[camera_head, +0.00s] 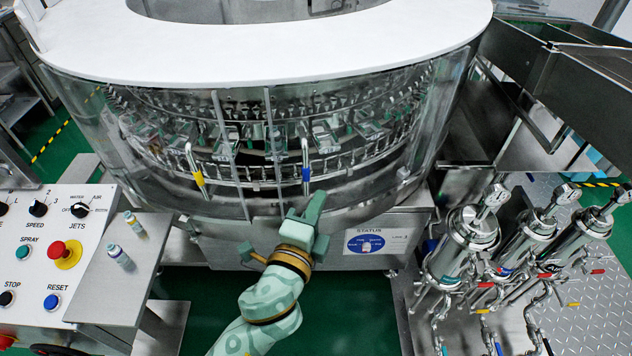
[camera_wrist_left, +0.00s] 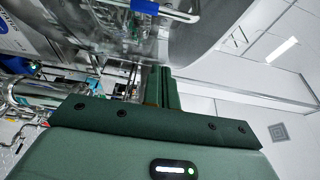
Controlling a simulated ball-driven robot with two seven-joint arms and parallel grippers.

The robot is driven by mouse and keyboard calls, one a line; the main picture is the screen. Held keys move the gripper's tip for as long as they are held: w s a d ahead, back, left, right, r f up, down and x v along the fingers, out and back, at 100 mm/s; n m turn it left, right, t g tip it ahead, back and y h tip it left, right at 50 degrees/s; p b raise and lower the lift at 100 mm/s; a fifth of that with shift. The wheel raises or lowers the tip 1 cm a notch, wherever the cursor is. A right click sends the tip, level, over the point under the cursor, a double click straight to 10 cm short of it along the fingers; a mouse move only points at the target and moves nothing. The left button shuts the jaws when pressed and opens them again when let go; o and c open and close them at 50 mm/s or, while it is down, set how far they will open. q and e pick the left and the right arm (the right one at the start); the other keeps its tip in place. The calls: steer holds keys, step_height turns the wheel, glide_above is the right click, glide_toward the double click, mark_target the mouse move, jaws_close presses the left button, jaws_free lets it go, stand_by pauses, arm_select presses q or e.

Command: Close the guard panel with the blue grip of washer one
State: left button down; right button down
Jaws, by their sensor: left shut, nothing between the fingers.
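Washer one (camera_head: 260,48) is a round machine with a white top and clear curved guard panels around its front. A metal handle with a blue grip (camera_head: 306,174) stands upright on the front panel; the blue grip also shows at the top of the left wrist view (camera_wrist_left: 145,6). I cannot tell from these views how far its panel is open. Another handle with a yellow grip (camera_head: 199,178) is to its left. My left gripper (camera_head: 317,202) is shut and empty, appearing just below the blue grip; its fingers show in the left wrist view (camera_wrist_left: 161,88). My right gripper is not in view.
A control console (camera_head: 60,240) with knobs and buttons stands at the left, with two small vials (camera_head: 120,258) on its side shelf. Metal filter housings (camera_head: 468,235) with gauges and hoses stand at the right. Green floor (camera_head: 350,310) is clear below the washer.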

arm_select(q)
steer(key=b+x, duration=0.1)
steer(key=x, duration=0.9)
steer(key=a, duration=0.4)
steer(key=shift+s+a+f, duration=0.1)
steer(key=shift+s+f, duration=0.05)
steer(key=shift+s, duration=0.05)
steer(key=shift+a, duration=0.1)
